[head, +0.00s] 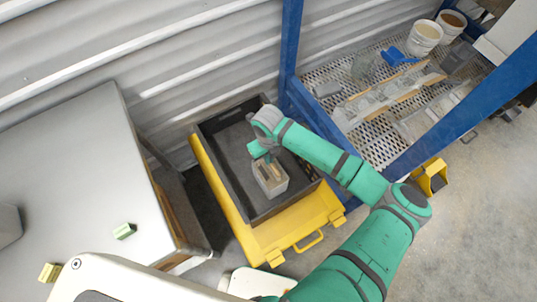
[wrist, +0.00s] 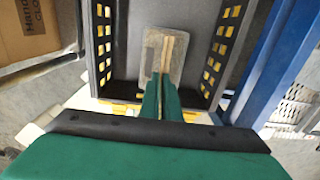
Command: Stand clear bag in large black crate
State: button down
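The large black crate (head: 236,196) rests on a yellow case, and its slotted side walls (wrist: 103,50) show in the wrist view. The clear bag (head: 271,187) is a pale, greyish, see-through block inside the crate's outline, towards its right side. It also shows in the wrist view (wrist: 151,58) beyond my fingers. My gripper (head: 265,164) reaches down over the crate, its fingers (wrist: 162,88) close together at the bag with tan strips between them. It looks shut on the bag. Whether the bag's base touches the crate floor I cannot tell.
The yellow case (head: 297,227) sticks out around the crate. A blue post (head: 290,45) and a mesh shelf (head: 385,130) with tools and buckets stand to the right. A grey table (head: 70,170) is on the left. The crate floor beside the bag is bare.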

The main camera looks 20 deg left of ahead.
jog(key=shift+f, duration=0.85)
jog(key=c, duration=2)
grip_release()
